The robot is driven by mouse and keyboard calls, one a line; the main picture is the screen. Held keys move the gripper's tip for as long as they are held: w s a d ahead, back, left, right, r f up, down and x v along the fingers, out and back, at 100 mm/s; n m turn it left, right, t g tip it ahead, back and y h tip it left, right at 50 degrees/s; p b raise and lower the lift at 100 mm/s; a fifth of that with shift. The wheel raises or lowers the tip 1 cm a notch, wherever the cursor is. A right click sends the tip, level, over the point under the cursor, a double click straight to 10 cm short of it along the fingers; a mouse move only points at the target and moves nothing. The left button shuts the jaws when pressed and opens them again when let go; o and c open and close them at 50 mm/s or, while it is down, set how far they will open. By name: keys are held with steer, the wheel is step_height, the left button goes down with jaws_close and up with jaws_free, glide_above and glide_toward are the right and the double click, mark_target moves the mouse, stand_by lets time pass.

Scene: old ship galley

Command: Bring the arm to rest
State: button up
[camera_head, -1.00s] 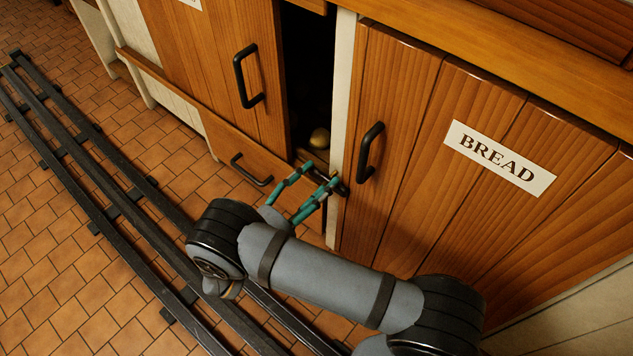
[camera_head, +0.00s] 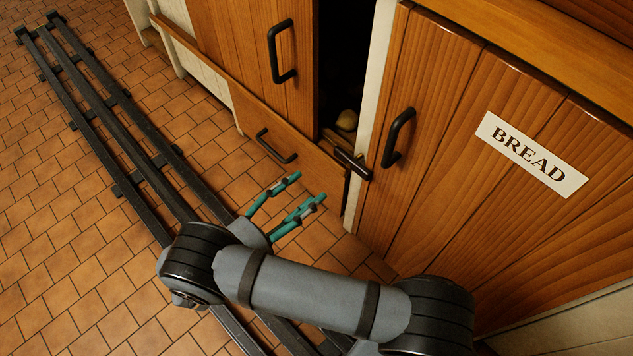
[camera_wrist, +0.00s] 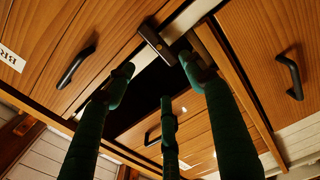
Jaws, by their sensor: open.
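My gripper (camera_head: 293,201) is open and empty, with its teal fingers spread above the tiled floor in the head view. It points toward the cabinet front and stands apart from the handles. My grey arm stretches along the bottom of the head view. In the wrist view the fingers of my gripper (camera_wrist: 160,85) reach up from the bottom edge, with nothing between them. Beyond them are the dark cabinet opening and the wooden fronts.
The bread cupboard door (camera_head: 440,150) is shut. Left of it, a dark gap (camera_head: 345,60) shows a small yellowish round thing (camera_head: 347,119). A drawer handle (camera_head: 275,147) is nearby. The rails (camera_head: 120,130) cross open tiled floor.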

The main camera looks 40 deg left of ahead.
mark_target(346, 160)
steer(key=shift+s, duration=0.25)
steer(key=w, duration=0.3)
steer(key=w+d, duration=0.1)
steer(key=w, duration=0.7)
steer(key=shift+d, duration=0.3)
steer(key=shift+w, duration=0.45)
